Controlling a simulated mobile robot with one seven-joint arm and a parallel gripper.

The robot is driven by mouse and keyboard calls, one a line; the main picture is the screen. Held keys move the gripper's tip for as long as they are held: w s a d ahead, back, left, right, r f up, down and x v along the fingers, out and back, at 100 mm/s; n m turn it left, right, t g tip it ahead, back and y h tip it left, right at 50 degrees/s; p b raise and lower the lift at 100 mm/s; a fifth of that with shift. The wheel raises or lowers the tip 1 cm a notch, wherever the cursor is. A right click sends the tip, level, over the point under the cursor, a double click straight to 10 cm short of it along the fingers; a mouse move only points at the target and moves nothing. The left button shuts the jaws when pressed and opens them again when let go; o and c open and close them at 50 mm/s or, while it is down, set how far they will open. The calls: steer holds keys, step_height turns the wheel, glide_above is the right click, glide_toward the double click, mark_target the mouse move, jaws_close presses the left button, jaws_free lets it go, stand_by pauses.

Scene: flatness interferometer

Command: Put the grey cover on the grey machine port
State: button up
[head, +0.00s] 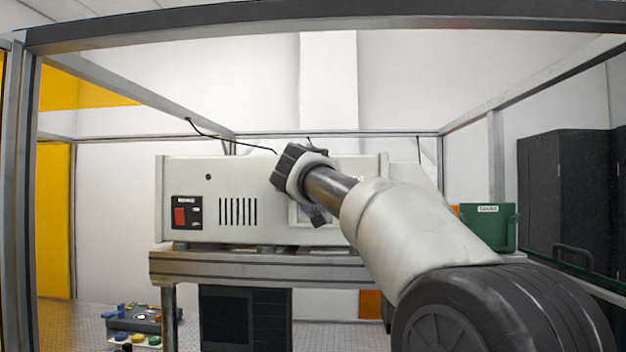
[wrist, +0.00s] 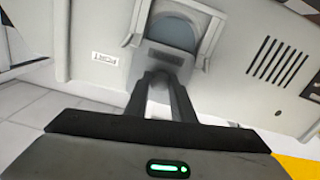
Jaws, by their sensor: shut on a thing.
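The grey machine (head: 240,180) is a pale box on a bench, with its port largely hidden behind my arm in the head view. In the wrist view the port (wrist: 176,32) shows as a blue-grey round opening between two pale side rails. My gripper (wrist: 165,76) has its dark fingers close together at the rails' near end. It is shut on the grey cover (wrist: 165,66), a pale plate with a dark label strip. The cover lies close to the port, partly in front of the opening; I cannot tell whether it touches the rails.
A metal frame (head: 300,27) surrounds the workspace. The bench (head: 260,268) carries the machine, with a red switch (head: 181,216) and vent slots on its front. A green bin (head: 488,228) stands at right. A control box (head: 145,318) sits low left. A thin black cable hangs above the machine.

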steer(key=shift+f+b, duration=2.9)
steer(key=shift+b, duration=0.35)
stand_by(1.3)
steer(key=o, duration=1)
steer(key=shift+o, duration=0.2)
steer(key=s+b, duration=0.5)
steer(key=s, duration=1.2)
steer(key=shift+s+r+b, duration=0.15)
steer(key=shift+s+b, duration=0.1)
steer(key=shift+b, duration=0.05)
